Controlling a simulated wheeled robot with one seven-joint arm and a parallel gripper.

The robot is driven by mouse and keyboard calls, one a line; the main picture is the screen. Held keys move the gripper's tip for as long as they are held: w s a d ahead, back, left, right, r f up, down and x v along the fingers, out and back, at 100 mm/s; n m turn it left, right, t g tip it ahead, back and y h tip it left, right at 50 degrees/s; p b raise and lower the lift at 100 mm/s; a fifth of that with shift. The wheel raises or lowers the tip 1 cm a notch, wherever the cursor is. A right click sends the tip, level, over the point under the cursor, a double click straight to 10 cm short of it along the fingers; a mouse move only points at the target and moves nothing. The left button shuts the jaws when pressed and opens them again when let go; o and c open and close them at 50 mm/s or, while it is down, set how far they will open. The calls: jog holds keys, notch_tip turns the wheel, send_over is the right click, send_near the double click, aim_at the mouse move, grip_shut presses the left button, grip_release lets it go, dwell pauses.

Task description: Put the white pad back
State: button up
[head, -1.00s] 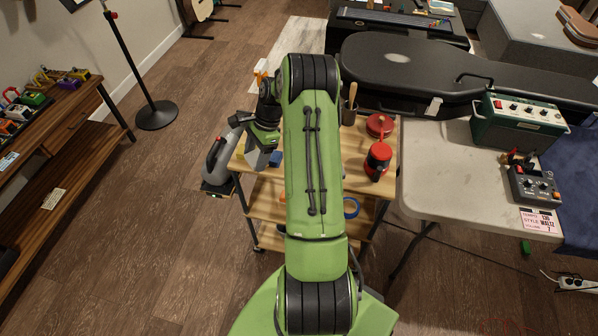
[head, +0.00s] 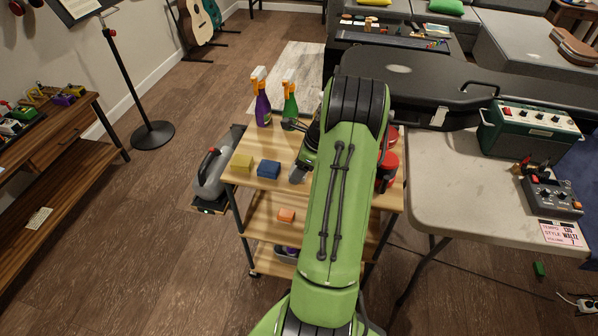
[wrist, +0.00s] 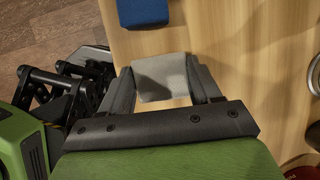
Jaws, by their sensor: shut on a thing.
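The white pad, looking light grey here, shows in the wrist view (wrist: 163,77) between the two fingers of my gripper (wrist: 165,88). My gripper is shut on it, with a finger against each side. In the head view my gripper (head: 298,173) is over the wooden cart top (head: 240,180), right of the blue pad, and mostly hidden by my arm; I cannot make out the white pad apart from it there. Whether the pad touches the cart top is not clear.
A blue pad (head: 268,169) and a yellow pad (head: 241,163) lie left of my gripper. Purple (head: 263,110) and green (head: 290,104) spray bottles stand behind. A red container (head: 387,172) stands right of my arm. An orange pad (head: 286,214) is on the lower shelf.

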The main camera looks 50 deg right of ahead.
jog(key=shift+r, duration=0.1)
jog(key=o, duration=0.9)
jog(key=shift+o, duration=0.2)
